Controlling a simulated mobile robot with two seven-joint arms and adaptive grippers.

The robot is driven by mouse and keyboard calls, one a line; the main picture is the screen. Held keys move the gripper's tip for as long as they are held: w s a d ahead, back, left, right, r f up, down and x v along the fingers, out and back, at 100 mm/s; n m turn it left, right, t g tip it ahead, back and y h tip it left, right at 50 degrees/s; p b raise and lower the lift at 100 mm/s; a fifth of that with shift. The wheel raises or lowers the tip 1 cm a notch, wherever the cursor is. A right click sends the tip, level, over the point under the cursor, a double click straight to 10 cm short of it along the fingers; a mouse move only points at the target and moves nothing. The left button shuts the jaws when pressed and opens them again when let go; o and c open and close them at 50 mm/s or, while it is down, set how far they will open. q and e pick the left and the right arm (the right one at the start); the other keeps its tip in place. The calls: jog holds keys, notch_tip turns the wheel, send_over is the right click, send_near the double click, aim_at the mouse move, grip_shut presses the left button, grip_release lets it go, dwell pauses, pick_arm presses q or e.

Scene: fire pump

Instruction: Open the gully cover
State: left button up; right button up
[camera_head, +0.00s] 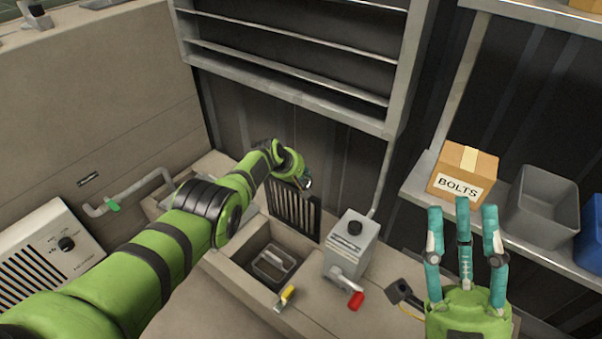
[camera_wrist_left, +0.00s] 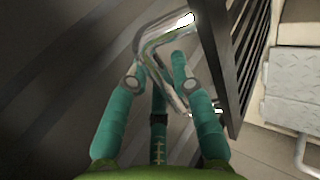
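The gully cover (camera_head: 293,208) is a dark slatted grate. It stands about upright at the back edge of the open gully (camera_head: 271,268), against the dark wall. In the left wrist view the cover's dark bars (camera_wrist_left: 226,60) run down the right side, with a bent shiny metal handle (camera_wrist_left: 160,38) beside them. My left gripper (camera_head: 304,184) is at the top of the cover. Its fingers (camera_wrist_left: 157,78) are curled in around the handle; the exact contact is partly hidden. My right gripper (camera_head: 463,208) is open and empty at the lower right, fingers pointing up, away from the cover.
A grey box with a black knob (camera_head: 348,243) and a red-handled valve (camera_head: 355,300) stand right of the gully. A yellow-handled item (camera_head: 287,295) is at its front edge. A shelf at right holds a BOLTS box (camera_head: 463,174) and a grey bin (camera_head: 543,207).

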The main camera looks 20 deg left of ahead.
pick_arm(q)
jog(key=shift+s+a+r, duration=0.1)
jog(key=shift+a+r, duration=0.05)
jog(key=shift+r, duration=0.05)
dwell(0.5)
jog(key=shift+s+r, duration=0.45)
jog(key=s+a+r, duration=0.1)
jog(key=s+a, duration=0.3)
jog(key=s, duration=0.8)
jog(key=shift+a, duration=0.2)
